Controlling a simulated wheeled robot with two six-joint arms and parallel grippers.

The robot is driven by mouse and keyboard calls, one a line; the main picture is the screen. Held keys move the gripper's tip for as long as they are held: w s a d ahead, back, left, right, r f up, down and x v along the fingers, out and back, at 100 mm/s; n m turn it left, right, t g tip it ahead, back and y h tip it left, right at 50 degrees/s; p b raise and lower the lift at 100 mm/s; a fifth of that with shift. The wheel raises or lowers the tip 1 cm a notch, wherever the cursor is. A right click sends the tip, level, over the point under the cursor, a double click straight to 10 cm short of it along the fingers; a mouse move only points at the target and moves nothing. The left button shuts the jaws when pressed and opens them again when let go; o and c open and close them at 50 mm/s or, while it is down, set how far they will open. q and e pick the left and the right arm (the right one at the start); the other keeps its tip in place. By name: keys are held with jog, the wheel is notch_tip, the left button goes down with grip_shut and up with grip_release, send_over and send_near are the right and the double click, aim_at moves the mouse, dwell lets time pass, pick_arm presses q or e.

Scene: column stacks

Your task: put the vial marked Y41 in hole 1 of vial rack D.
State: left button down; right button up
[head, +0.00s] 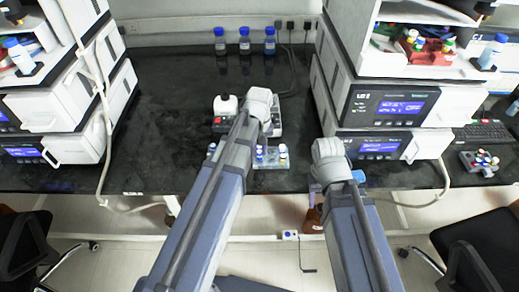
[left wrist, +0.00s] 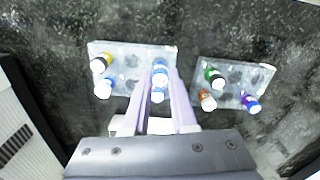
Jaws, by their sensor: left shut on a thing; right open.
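My left gripper (left wrist: 160,95) is shut on a blue-labelled vial (left wrist: 160,72). It holds the vial upright over the right side of the left vial rack (left wrist: 133,48); whether its base is in a hole cannot be told. That rack also holds a yellow-marked vial (left wrist: 102,62) and a blue-marked vial (left wrist: 104,87). A second rack (left wrist: 236,70) stands to the right with green (left wrist: 214,76), orange (left wrist: 208,100) and purple-blue (left wrist: 250,102) vials. Rack letters and vial markings are unreadable. In the head view my arm hides the left fingers. My right gripper (head: 318,187) is open, partly hidden.
A white-topped device (head: 226,105) stands behind the racks. Several blue-capped bottles (head: 244,42) stand at the back wall. Stacked instruments (head: 388,105) flank the black bench left and right. The bench left of the racks (head: 150,130) is clear.

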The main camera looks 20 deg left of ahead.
pick_arm(q)
jog(key=shift+f+b, duration=0.55)
jog(key=shift+b, duration=0.05)
dwell(0.8)
jog(key=shift+f+b, duration=0.35)
jog(key=shift+f, duration=0.1)
jog(key=shift+c, duration=1.6)
grip_release()
jog(key=shift+r+p, duration=3)
jog(key=shift+r, duration=0.05)
